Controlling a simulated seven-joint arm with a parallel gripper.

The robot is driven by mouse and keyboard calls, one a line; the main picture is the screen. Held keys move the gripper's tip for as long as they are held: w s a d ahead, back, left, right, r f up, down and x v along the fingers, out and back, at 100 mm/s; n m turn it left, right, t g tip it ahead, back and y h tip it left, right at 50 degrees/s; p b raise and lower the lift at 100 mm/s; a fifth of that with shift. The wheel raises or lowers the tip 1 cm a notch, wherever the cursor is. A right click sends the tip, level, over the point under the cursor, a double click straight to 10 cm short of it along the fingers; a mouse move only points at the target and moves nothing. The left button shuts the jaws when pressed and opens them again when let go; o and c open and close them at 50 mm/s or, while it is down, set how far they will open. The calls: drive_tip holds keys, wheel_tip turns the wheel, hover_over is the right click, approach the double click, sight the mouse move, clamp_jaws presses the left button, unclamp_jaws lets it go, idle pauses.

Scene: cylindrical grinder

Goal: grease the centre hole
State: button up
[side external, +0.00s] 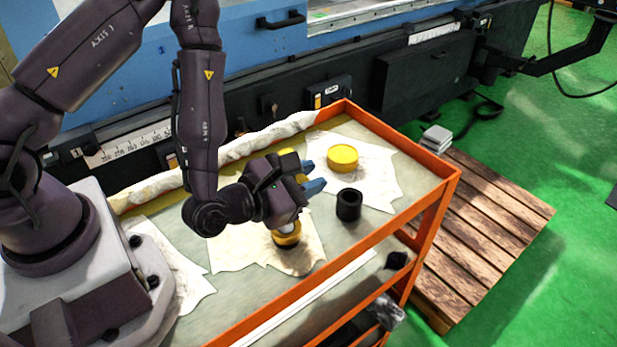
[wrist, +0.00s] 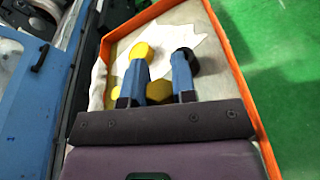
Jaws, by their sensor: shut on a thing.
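My gripper (side external: 315,174) has blue fingers and hangs over the cart top, pointing right. In the wrist view, a yellow thing (wrist: 158,91) sits between the fingers, and they appear shut on it. Most of it is hidden in the side view, where yellow shows behind the hand (side external: 288,155). A black hollow cylinder (side external: 349,204) stands upright in front of the fingertips. A round yellow tin or lid (side external: 342,156) sits on a pale cloth farther back. A yellow and black container (side external: 287,236) with something whitish in it stands below the hand. I cannot make out a centre hole on the machine.
The orange-rimmed cart (side external: 400,153) carries pale cloths and a rolled white cloth (side external: 240,150) along its back edge. The blue and black grinder (side external: 340,45) stands close behind. A wooden pallet (side external: 490,215) lies right of the cart. The cart's right front corner is clear.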

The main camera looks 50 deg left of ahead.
drive_tip(key=shift+d, duration=0.3)
drive_tip(key=shift+r, duration=3)
